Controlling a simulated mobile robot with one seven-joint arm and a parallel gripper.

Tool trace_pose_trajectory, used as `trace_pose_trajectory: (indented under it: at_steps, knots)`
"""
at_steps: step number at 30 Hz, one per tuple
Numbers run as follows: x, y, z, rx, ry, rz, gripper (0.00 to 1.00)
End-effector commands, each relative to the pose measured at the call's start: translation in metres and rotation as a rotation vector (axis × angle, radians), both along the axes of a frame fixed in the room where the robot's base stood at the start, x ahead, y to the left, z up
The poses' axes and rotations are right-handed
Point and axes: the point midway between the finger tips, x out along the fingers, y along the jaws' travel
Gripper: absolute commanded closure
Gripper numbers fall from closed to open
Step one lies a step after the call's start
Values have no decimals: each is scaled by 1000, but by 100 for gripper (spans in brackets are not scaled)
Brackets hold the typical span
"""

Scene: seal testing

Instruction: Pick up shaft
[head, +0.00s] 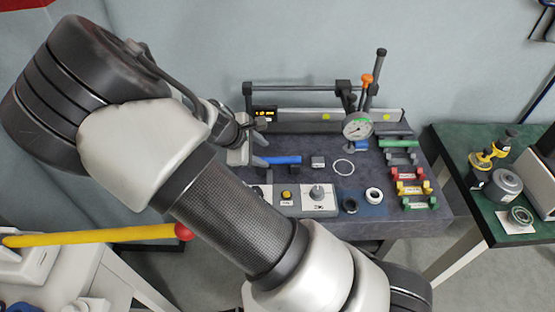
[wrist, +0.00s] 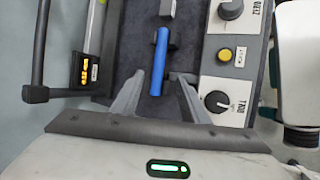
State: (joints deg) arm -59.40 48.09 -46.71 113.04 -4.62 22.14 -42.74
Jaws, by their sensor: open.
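A blue rod (wrist: 160,55), which looks like the shaft, lies on the dark table top. It also shows in the head view (head: 283,160), left of a small grey block. My gripper (wrist: 158,82) is open, its two fingers spread to either side of the rod's near end in the wrist view. Nothing is held between them. I cannot tell how high the fingers are above the table.
A control panel (head: 305,198) with knobs and a yellow button is close to the rod. Behind stands a rail (head: 310,115) with a dial gauge (head: 357,126). Rings and coloured holders (head: 412,188) lie to the right. A green-topped table (head: 475,210) stands further right.

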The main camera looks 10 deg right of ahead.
Motion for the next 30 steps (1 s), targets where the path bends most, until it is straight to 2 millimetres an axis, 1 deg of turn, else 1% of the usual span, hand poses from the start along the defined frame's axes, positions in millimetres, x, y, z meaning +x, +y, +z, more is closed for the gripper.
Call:
trace_pose_trajectory:
  at_steps: [1, 4, 6, 11, 17, 21, 24, 29, 30]
  knots:
    - [3, -7, -9, -2, 1, -4, 59]
    - [9, -13, -21, -1, 1, -2, 59]
    - [12, -16, -27, 0, 1, -2, 59]
    - [14, -21, -33, 1, 0, -1, 59]
    - [23, -40, -53, 0, 2, -5, 59]
    - [29, -47, -67, 0, 0, -2, 59]
    - [31, -48, -70, 1, 0, -1, 59]
    - [31, -48, -71, 2, 0, -1, 59]
    - [31, -48, -70, 2, 0, -1, 61]
